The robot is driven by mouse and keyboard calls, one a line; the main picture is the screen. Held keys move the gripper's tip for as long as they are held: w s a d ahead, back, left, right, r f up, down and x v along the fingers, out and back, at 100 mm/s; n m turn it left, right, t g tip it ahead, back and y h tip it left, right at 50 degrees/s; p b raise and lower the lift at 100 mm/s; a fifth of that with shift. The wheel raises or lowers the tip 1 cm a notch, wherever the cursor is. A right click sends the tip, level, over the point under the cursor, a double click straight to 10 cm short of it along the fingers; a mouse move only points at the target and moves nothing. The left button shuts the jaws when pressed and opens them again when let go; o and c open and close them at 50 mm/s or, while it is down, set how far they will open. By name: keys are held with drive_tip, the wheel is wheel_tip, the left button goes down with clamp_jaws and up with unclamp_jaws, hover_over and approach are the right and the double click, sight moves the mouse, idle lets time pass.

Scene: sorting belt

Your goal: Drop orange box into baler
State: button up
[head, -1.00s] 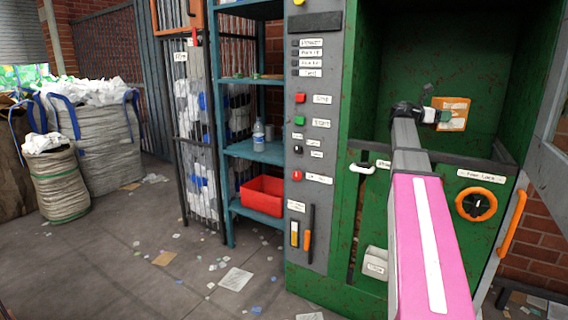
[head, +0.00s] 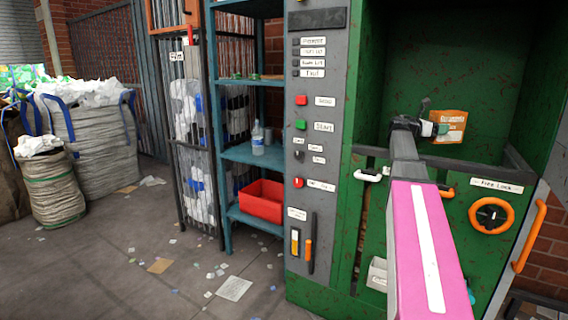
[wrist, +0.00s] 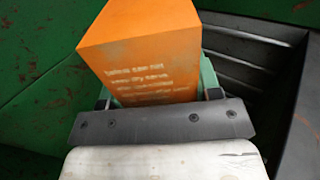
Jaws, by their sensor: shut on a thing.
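The orange box (head: 449,126) is in my gripper (head: 428,128), at the opening of the green baler (head: 470,70). In the wrist view the orange box (wrist: 148,55) fills the upper middle, with pale printed text on its near face. My gripper in the wrist view (wrist: 155,98) is shut on the box; its fingers are mostly hidden behind the box and the dark bracket. The baler's green wall and a dark ribbed surface (wrist: 250,65) show around the box. The box is held up, apart from the chamber's back wall as far as I can tell.
The baler's grey control panel (head: 312,150) with buttons stands left of the opening. An orange wheel (head: 491,215) is on the lower door. A blue shelf (head: 255,154) holds a bottle and a red bin (head: 262,201). Stuffed sacks (head: 92,130) stand far left.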

drive_tip(key=shift+f, duration=0.5)
drive_tip(key=o, duration=1)
drive_tip(key=shift+c, duration=0.2)
drive_tip(key=s+a, duration=0.1)
drive_tip(key=a, duration=0.9)
drive_tip(key=shift+s+a, duration=0.2)
drive_tip(key=shift+a, duration=0.15)
